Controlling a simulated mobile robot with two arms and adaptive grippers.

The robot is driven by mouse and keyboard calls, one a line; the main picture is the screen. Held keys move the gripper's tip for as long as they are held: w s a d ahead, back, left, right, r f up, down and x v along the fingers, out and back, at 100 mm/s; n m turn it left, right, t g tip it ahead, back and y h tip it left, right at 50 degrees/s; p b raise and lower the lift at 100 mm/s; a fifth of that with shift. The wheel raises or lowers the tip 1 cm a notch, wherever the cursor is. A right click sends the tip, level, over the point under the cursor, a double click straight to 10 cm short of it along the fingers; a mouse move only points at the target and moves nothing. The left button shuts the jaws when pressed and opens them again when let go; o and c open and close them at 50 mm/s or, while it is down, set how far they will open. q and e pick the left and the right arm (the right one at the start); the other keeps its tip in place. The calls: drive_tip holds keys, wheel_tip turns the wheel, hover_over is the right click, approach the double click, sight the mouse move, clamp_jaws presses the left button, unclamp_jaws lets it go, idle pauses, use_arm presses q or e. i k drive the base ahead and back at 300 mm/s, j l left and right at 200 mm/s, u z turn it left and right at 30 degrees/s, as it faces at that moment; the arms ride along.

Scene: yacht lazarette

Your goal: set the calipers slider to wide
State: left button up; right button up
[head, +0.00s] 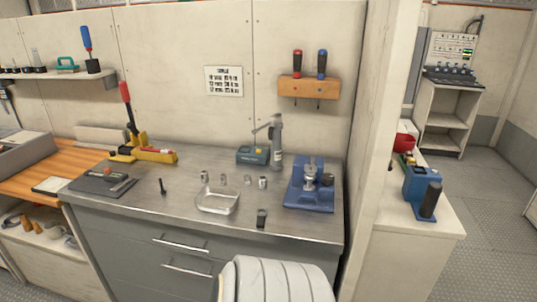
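A dark flat case or mat (103,181) lies at the left end of the steel worktop (145,205). A small slim metallic and reddish object lies on it; it may be the calipers, but it is too small to tell, and no slider position can be read. Neither of my grippers is in view.
A yellow tool with a red handle (150,155), a metal dish (217,201), several small metal parts, a teal box (252,155) and a blue fixture (308,196) stand on the worktop. Two screwdrivers hang in a wooden rack (309,89). The worktop's front left is mostly clear.

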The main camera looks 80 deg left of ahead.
sight(117, 177)
drive_tip(key=u, duration=3.85)
drive_tip(key=i+j+z, duration=0.05)
